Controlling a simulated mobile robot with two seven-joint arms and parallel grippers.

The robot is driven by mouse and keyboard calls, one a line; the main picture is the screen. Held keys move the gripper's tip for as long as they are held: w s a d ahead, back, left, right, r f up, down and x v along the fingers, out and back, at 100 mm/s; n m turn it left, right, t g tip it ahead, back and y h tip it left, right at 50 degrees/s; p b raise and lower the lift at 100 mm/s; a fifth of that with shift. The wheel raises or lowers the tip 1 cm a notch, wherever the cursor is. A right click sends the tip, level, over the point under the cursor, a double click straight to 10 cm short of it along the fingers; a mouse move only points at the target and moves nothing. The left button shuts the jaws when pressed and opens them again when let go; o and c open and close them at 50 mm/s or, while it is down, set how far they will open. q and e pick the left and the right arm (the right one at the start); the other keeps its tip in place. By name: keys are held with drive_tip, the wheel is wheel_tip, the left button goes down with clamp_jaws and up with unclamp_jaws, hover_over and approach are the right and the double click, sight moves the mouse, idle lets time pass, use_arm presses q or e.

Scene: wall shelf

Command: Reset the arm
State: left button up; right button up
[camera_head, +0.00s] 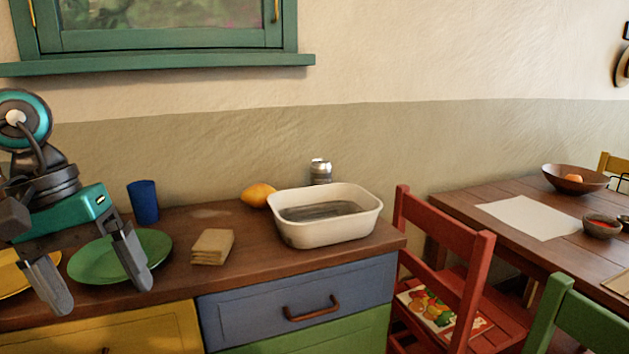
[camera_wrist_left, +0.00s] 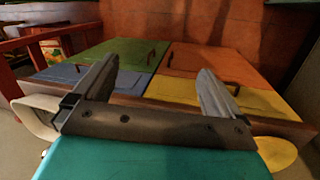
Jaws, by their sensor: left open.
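My left gripper (camera_head: 101,288) is at the left of the head view, open and empty, with its fingers pointing down. One finger overlaps the green plate (camera_head: 88,262) in the picture, and the other hangs in front of the counter's edge by the yellow plate (camera_head: 12,280). In the left wrist view my left gripper (camera_wrist_left: 158,80) has its two fingers wide apart with nothing between them. Drawer and cabinet fronts lie beyond the fingers there. My right gripper is not in view.
The wooden counter (camera_head: 262,245) holds a blue cup (camera_head: 143,202), folded napkins (camera_head: 212,247), a yellow fruit (camera_head: 258,194), a white basin (camera_head: 325,232) and a metal shaker (camera_head: 321,172). A red chair (camera_head: 450,238) and table (camera_head: 480,222) stand right.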

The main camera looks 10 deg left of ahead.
use_arm(q)
wheel_tip(320, 180, down, 18)
drive_tip(key=w+r+m+t+h+p, duration=0.15)
drive_tip(key=m+t+p, duration=0.65)
drive_tip(key=m+t, duration=1.05)
drive_tip(key=s+d+f+n+g+y+p, duration=0.1)
drive_tip(key=s+d+f+n+g, duration=0.2)
drive_tip(key=d+f+n+g, duration=0.1)
drive_tip(key=s+d+f+n+g+y+p, duration=0.1)
drive_tip(key=s+d+f+n+g, duration=0.2)
drive_tip(key=d+f+n, duration=0.3)
drive_tip(key=shift+s+d+f+n+g, duration=0.2)
drive_tip(key=shift+d+f+n+g, duration=0.25)
drive_tip(key=shift+d+n, duration=0.65)
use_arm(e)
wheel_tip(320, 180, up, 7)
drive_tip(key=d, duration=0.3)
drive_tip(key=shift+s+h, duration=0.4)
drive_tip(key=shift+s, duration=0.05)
use_arm(q)
drive_tip(key=shift+d, duration=0.1)
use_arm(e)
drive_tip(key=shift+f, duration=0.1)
